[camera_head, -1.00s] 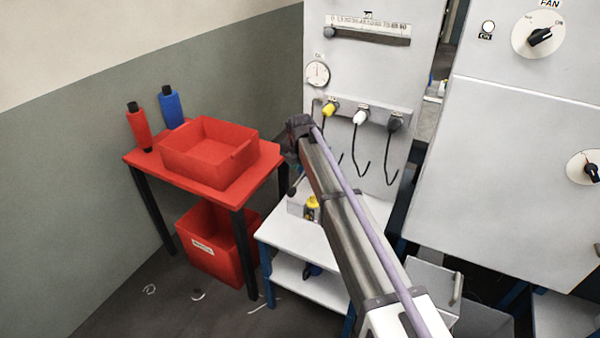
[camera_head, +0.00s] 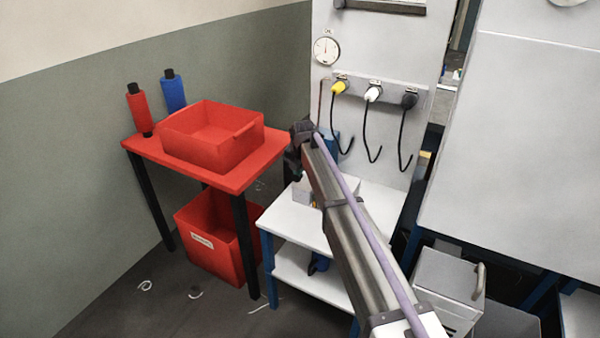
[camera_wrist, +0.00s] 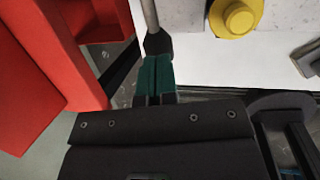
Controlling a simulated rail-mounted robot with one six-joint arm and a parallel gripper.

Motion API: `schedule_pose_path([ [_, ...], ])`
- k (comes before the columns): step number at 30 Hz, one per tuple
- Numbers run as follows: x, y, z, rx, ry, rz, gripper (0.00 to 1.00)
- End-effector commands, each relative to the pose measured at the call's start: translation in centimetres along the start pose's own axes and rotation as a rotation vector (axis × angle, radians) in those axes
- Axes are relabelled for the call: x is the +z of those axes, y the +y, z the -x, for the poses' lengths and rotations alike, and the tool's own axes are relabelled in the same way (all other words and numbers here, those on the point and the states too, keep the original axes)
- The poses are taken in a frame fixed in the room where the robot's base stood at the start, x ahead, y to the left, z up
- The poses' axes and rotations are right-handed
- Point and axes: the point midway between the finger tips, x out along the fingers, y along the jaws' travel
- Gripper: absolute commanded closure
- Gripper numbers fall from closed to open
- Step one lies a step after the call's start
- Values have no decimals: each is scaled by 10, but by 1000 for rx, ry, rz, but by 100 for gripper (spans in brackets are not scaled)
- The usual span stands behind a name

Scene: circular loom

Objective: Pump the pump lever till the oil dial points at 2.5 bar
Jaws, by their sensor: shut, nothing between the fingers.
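The oil dial (camera_head: 326,50) is a round white gauge on the upper left of the grey panel in the head view. Its thin needle points roughly straight up; the scale is too small to read. In the wrist view the pump lever shows as a grey rod with a black end grip (camera_wrist: 157,42). My gripper (camera_wrist: 155,75) has green fingertips, pressed together with nothing between them. The tips are right at the black grip, seemingly touching or nearly touching it. In the head view my wrist hides the fingers and most of the lever.
A red table (camera_head: 240,180) with a red tray (camera_head: 212,150) stands close left of my wrist. A white table (camera_head: 295,222) lies below. Yellow, white and black plugs with hanging cables are on the panel. A yellow round cap (camera_wrist: 237,17) is beside the lever.

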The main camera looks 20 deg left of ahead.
Motion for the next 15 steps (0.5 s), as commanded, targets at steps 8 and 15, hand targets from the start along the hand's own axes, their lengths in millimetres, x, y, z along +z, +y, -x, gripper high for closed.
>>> schedule_pose_path([
  [8,0,0,-5,0,0,0,100],
  [15,-6,-4,-24,0,-62,13,100],
])
